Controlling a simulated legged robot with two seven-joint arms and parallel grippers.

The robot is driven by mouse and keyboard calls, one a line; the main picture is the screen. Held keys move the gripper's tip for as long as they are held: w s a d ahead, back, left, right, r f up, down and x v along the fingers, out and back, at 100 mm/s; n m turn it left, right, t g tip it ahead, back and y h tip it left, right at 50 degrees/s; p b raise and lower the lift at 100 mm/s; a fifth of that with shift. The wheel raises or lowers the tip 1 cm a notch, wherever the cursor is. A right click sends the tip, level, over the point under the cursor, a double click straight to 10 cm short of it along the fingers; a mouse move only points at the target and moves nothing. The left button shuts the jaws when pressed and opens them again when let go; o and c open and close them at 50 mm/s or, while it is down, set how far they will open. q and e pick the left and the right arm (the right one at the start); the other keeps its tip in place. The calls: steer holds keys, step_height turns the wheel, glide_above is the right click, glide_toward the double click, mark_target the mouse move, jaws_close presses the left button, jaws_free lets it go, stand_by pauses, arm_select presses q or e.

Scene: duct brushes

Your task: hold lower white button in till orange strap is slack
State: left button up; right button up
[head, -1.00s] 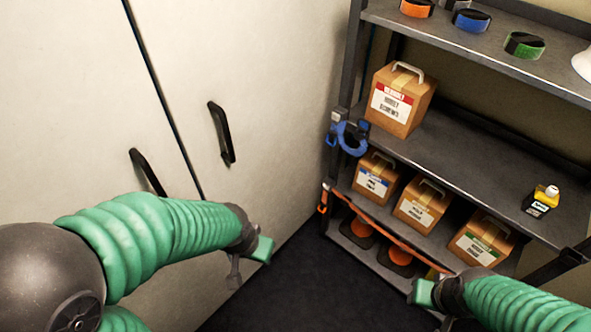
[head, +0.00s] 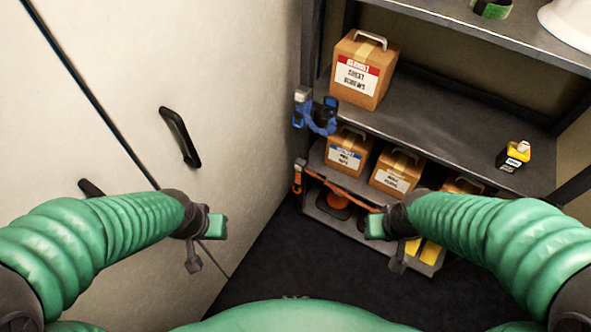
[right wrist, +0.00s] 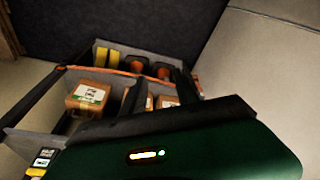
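The orange strap (head: 340,188) runs across the front of the low shelf and looks fairly straight. Its left end is at the rack's left post, by a small pale fitting (head: 301,162), too small to make out as a button. The orange strap also shows in the right wrist view (right wrist: 92,72). My left gripper (head: 205,240) is in front of the pale doors. My right gripper (head: 385,243) covers the strap's right part in the head view. Neither visibly holds anything.
The rack holds a large carton (head: 362,70), smaller cartons (head: 398,170), a yellow-black bottle (head: 514,156) and an orange-and-black item (head: 333,206) low down. Pale doors with black handles (head: 180,137) stand at left. Dark floor (head: 262,262) between is clear.

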steer(key=shift+a, duration=0.1)
steer(key=shift+s, duration=0.1)
steer(key=shift+c, duration=0.2)
steer(key=shift+s+d, duration=0.1)
steer(key=shift+d, duration=0.2)
steer(key=shift+c, duration=1.3)
steer(key=shift+d, duration=0.5)
jaws_close()
steer(key=shift+a, duration=0.55)
steer(key=shift+d, duration=0.35)
steer(key=shift+a, duration=0.2)
steer(key=shift+d, duration=0.1)
